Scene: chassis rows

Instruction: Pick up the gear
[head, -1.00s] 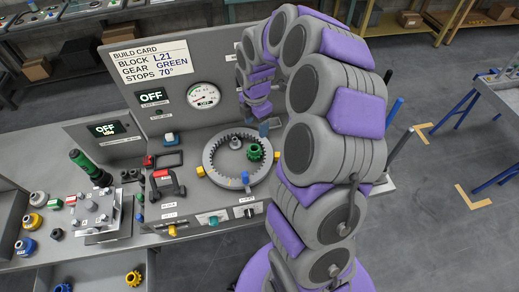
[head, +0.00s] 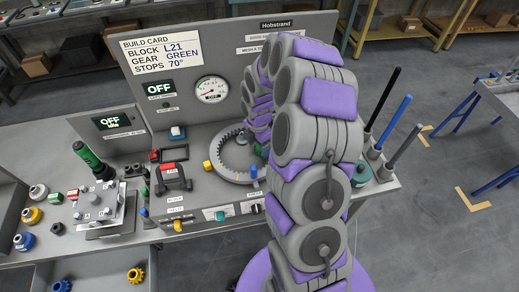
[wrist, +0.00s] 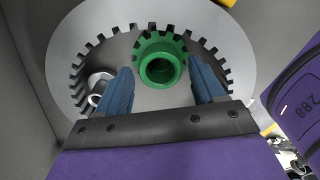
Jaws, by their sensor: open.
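The green gear (wrist: 160,58) sits inside a grey ring with inward teeth (wrist: 226,35), against the ring's far side in the wrist view. My gripper (wrist: 164,86) is open, its two blue fingers pointing toward the gear, one on each side of its near part.
A small metal hub (wrist: 99,82) stands inside the ring, left of the gear. A build card (head: 160,52) reads gear GREEN. A red-handled fixture (head: 172,178) stands left of the ring. Colored upright rods (head: 392,118) stand right of my arm.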

